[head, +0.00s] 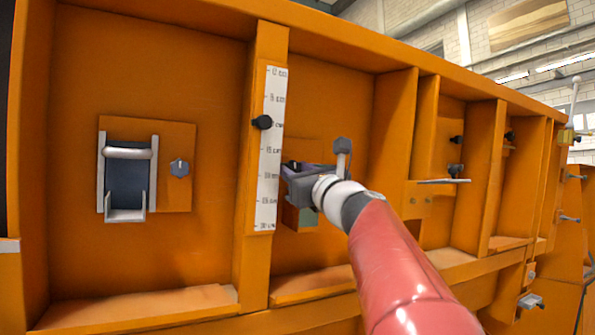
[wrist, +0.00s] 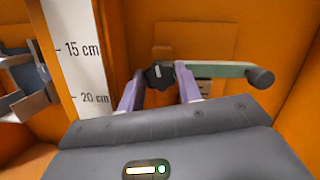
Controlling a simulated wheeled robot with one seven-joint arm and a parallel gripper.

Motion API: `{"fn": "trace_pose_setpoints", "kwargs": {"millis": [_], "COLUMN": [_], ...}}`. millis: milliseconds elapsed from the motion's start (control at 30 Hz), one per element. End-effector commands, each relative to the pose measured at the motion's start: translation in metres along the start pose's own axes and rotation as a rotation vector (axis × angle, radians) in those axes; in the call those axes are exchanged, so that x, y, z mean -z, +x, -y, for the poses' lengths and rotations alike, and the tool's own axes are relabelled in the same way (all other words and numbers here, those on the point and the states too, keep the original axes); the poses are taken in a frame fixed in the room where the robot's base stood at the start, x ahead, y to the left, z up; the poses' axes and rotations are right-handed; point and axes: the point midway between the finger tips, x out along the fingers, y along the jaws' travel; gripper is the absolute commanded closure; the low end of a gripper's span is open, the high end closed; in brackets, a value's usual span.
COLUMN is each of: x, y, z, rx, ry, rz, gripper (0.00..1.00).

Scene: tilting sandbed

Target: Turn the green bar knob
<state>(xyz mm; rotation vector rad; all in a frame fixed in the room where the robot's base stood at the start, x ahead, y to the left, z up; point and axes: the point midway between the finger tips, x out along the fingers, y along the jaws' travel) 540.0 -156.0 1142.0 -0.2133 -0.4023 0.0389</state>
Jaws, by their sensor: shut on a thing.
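In the wrist view a dark lobed knob (wrist: 159,75) with a small white mark sits on an orange plate (wrist: 165,50), at the left end of a green bar (wrist: 222,70). The bar runs level to the right and ends in a dark round grip (wrist: 261,77). My gripper (wrist: 160,80) has its two purple fingers on either side of the dark knob and is shut on it. In the head view my gripper (head: 291,168) is at the panel just right of the ruler, and hides the knob. A green patch (head: 300,217) shows below it.
A white centimetre ruler (head: 270,150) with a black knob (head: 262,122) stands on the upright close left of my gripper. Further left are a grey bracket (head: 104,185) and a grey knob (head: 180,168). Orange ribs (head: 392,130) stand to the right.

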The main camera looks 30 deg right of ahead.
Motion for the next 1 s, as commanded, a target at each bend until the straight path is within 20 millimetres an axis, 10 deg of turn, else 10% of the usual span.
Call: {"fn": "trace_pose_setpoints", "kwargs": {"millis": [500, 533, 633, 1000], "x": [0.0044, 0.0044, 0.0035, 0.0021], "y": [-0.0002, -0.0001, -0.0001, -0.0065], "z": [0.0002, 0.0002, 0.0001, -0.0002], "rx": [0.004, 0.004, 0.004, 0.004], "ry": [0.018, 0.017, 0.017, 0.016], "rz": [-0.006, -0.006, -0.005, -0.002], "gripper": [0.89, 0.62, 0.49, 0.48]}}
